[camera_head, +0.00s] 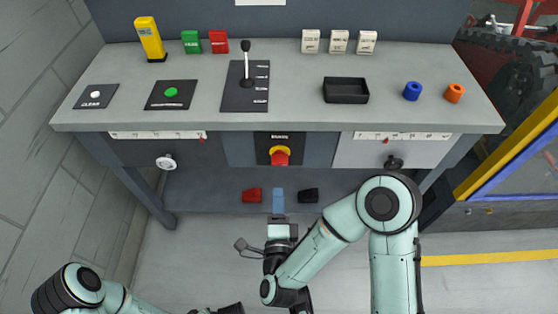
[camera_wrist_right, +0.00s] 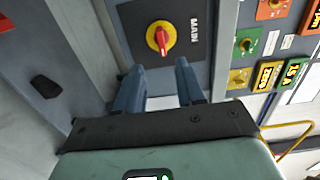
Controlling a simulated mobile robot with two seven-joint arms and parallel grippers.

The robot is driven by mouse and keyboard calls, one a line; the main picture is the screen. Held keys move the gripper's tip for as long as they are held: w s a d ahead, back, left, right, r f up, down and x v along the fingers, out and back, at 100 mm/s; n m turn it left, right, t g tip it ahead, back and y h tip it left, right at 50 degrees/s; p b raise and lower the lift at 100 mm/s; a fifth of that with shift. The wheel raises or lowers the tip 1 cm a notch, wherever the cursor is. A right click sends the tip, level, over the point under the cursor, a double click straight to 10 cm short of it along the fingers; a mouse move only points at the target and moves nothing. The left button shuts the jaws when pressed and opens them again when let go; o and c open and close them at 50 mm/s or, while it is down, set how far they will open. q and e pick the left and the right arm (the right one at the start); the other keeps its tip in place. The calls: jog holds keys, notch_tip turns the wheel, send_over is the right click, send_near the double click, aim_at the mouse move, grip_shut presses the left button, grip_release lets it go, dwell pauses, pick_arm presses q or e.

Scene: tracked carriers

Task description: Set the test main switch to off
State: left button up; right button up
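The main switch (camera_head: 280,155) is a red handle on a yellow disc, set in a dark plate on the bench front below the top's edge. In the right wrist view, the main switch (camera_wrist_right: 160,38) sits beside the word MAIN, and its red handle lies roughly up and down in that picture. My right gripper (camera_head: 278,201) is below the switch in the head view, apart from it. In the wrist view, the right gripper (camera_wrist_right: 159,88) has two blue fingers spread with nothing between them. My left gripper (camera_head: 230,308) is mostly cut off at the bottom edge.
The bench top (camera_head: 205,105) holds a lever (camera_head: 246,65), a black tray (camera_head: 346,92) and blue and orange rings. A red block (camera_head: 251,195) and black block (camera_head: 308,195) lie low beside the right gripper. A drawer knob (camera_head: 394,162) is near my right arm.

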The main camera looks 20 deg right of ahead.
aim_at(280, 165)
jog(key=x, duration=1.1)
jog(key=shift+d, duration=0.2)
pick_arm(q)
jog(key=shift+w+r, duration=0.2)
jog(key=shift+w, duration=0.05)
pick_arm(e)
jog(key=shift+w+d, duration=0.1)
jog(key=shift+w, duration=0.45)
grip_shut()
